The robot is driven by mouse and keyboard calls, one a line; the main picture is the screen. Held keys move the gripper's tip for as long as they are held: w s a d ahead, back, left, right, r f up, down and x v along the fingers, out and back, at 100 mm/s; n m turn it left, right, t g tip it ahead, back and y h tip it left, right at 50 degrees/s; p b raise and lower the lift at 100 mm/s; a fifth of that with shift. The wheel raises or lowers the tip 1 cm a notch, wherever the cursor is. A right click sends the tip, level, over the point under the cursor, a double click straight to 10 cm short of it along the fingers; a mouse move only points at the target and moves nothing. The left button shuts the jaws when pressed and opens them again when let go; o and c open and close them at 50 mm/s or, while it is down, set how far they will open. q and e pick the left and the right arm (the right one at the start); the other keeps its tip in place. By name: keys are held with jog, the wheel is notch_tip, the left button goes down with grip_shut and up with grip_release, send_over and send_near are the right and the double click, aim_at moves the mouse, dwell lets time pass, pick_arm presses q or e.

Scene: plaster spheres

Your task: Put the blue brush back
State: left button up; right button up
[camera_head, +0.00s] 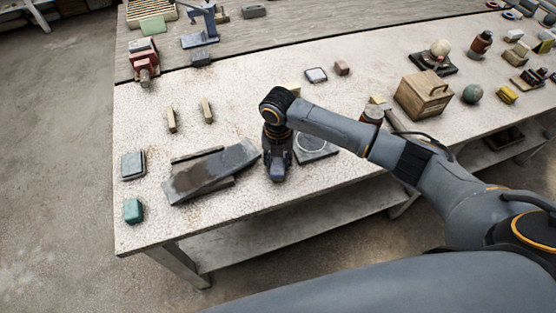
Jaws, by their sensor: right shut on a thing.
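My right gripper (278,172) points down over the front part of the pale speckled table (245,220), just right of a worn dark grey slab (208,172). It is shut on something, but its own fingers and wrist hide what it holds. I cannot make out a blue brush anywhere in the head view. A round-topped dark plate (316,148) lies just right of the gripper, partly behind my arm. My left gripper is not in view.
A teal block (133,211) and a grey block (133,165) lie near the left edge. A red vise (144,64) stands at the back left. A wooden box (424,96) and a greenish ball (472,94) stand right.

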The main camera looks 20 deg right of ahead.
aim_at(278, 161)
jog(key=shift+f, duration=0.2)
jog(key=shift+f, duration=0.15)
jog(key=o, duration=1)
jog(key=shift+r, duration=0.35)
notch_tip(278, 161, up, 12)
jog(key=shift+f+b, duration=0.1)
jog(key=shift+b, duration=0.8)
